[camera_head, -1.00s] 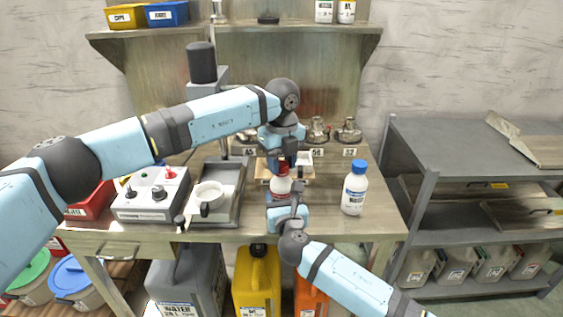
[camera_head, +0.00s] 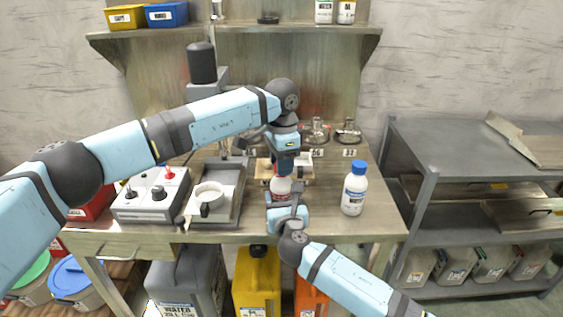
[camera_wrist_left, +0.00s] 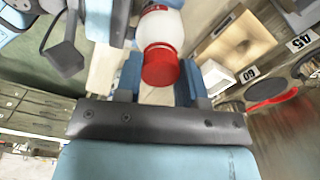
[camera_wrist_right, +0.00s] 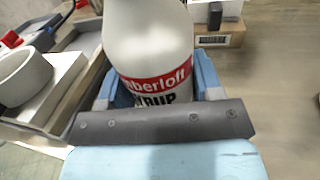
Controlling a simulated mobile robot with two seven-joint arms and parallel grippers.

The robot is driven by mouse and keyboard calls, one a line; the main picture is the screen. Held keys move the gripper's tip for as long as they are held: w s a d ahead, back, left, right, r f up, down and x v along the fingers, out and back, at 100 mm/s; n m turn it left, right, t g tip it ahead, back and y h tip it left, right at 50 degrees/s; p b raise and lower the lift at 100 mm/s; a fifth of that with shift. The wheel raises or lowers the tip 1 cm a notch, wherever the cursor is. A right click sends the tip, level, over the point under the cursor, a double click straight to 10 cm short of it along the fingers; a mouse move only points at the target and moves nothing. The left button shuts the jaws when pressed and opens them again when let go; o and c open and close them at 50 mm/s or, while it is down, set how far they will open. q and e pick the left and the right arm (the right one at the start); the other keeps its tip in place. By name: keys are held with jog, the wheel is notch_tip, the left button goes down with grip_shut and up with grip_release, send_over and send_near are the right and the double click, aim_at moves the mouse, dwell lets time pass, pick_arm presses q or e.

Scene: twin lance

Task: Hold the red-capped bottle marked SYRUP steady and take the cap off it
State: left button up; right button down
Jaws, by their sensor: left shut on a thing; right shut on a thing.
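The SYRUP bottle (camera_head: 281,186) is white with a red label band and stands upright near the table's front middle. The right wrist view shows its white body (camera_wrist_right: 150,42) between the fingers of my right gripper (camera_wrist_right: 155,98), which is shut on it. My left gripper (camera_head: 285,170) is above the bottle, pointing down. In the left wrist view the red cap (camera_wrist_left: 160,69) lies between the fingers of my left gripper (camera_wrist_left: 160,85), shut on it. The cap meets the bottle's white shoulder there; I cannot tell whether it is loosened. In the head view the left gripper mostly hides the cap.
A blue-capped bottle (camera_head: 354,188) stands to the right. A control box (camera_head: 150,195) and a tray with a white cup (camera_head: 208,196) are to the left. Glass flasks (camera_head: 348,132) and a small box are behind.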

pick_arm(q)
jog(key=o, duration=1)
